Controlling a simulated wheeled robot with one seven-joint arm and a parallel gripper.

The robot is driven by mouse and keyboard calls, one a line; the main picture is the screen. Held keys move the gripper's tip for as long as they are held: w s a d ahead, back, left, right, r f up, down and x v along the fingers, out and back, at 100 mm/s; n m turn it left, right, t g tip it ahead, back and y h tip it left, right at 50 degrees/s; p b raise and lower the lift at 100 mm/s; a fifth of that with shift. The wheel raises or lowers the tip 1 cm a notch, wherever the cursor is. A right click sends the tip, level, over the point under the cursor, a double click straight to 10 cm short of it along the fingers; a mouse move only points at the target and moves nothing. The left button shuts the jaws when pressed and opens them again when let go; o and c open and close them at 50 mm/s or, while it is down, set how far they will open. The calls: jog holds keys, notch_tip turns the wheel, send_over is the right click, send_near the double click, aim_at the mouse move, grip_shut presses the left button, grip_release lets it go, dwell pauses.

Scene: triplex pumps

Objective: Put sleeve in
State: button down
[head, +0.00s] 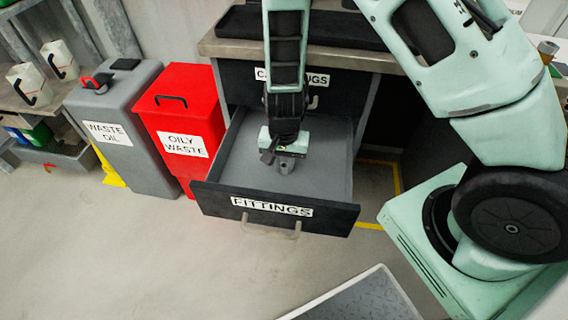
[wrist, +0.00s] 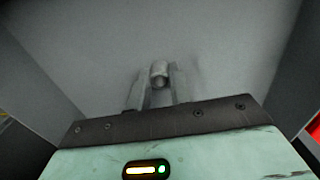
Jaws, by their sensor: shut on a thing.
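My gripper (head: 284,158) reaches down into the open drawer (head: 235,178) labelled FITTINGS. In the wrist view its two fingers (wrist: 158,90) are closed on a small grey metal cylinder, the sleeve (wrist: 159,74). The sleeve sits between the fingertips, over the drawer's bare grey floor. I cannot tell whether the sleeve touches the floor. In the head view the sleeve (head: 285,166) shows only as a small grey piece below the gripper. No other fittings show in the drawer.
A closed drawer (head: 330,90) is just above, under the bench top (head: 225,47). Left of the drawer stand a red OILY WASTE bin (head: 195,115) and a grey WASTE OIL bin (head: 125,110). A dark plate (head: 370,300) lies at the front. The floor (head: 100,250) at left is clear.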

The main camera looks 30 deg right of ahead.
aim_at(284, 166)
jog(key=c, duration=1.3)
grip_release()
jog(key=shift+f, duration=0.1)
notch_tip(284, 166, up, 12)
jog(key=p, duration=0.4)
jog(key=s+a+r+n+y, duration=0.2)
jog(key=s+a+r+n, duration=0.4)
jog(key=s+a+r, duration=0.3)
jog(key=s+r+n, duration=0.2)
jog(key=s+n, duration=0.1)
jog(key=s+d+r+n+h, duration=0.1)
jog(key=s+r+n, duration=0.5)
jog(key=s, duration=0.1)
jog(key=shift+s+d+r, duration=0.1)
jog(key=shift+d, duration=0.2)
